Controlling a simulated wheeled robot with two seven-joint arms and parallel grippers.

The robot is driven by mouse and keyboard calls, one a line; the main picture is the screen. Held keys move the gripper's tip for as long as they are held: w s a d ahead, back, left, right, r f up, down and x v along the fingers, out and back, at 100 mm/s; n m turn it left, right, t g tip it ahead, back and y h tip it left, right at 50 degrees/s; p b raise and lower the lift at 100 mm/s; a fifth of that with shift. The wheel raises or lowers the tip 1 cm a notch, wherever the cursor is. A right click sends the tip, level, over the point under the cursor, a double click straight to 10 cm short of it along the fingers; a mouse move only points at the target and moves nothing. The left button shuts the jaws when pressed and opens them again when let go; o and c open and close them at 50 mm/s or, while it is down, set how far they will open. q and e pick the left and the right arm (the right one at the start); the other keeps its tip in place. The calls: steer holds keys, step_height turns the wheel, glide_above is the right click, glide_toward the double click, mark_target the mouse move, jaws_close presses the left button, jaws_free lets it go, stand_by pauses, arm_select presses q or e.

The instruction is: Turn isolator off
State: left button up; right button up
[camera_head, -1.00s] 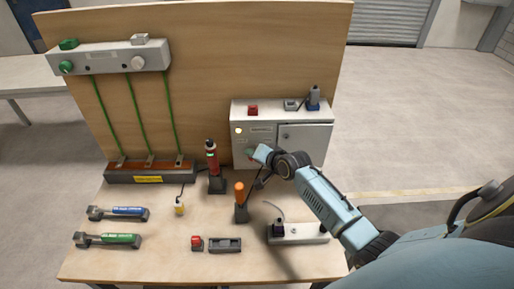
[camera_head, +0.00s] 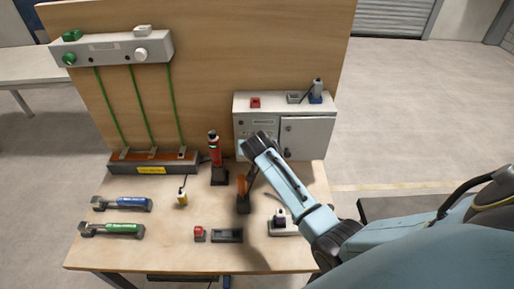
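A grey cabinet (camera_head: 308,136) stands at the back right of the bench, against the wooden board. A small round lamp (camera_head: 242,122) on its left front panel looks dim. I cannot make out the isolator switch; the lower left of the panel is partly hidden behind my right arm. My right gripper (camera_head: 243,149) is at that lower left part of the cabinet front, close to it or touching it. Its fingers are mostly hidden by my wrist, so I cannot tell whether they are open or shut. My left gripper is not in view.
An orange-handled tool in a stand (camera_head: 242,192) is close below my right forearm. A red device (camera_head: 215,160) stands left of the gripper. A red block (camera_head: 255,103) and a blue-based device (camera_head: 316,92) are on the cabinet top.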

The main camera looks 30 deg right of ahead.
steer(key=shift+h, duration=0.3)
steer(key=o, duration=1)
steer(key=shift+c, duration=0.2)
steer(key=v, duration=1.3)
steer(key=shift+r+b, duration=0.25)
steer(key=shift+b, duration=0.05)
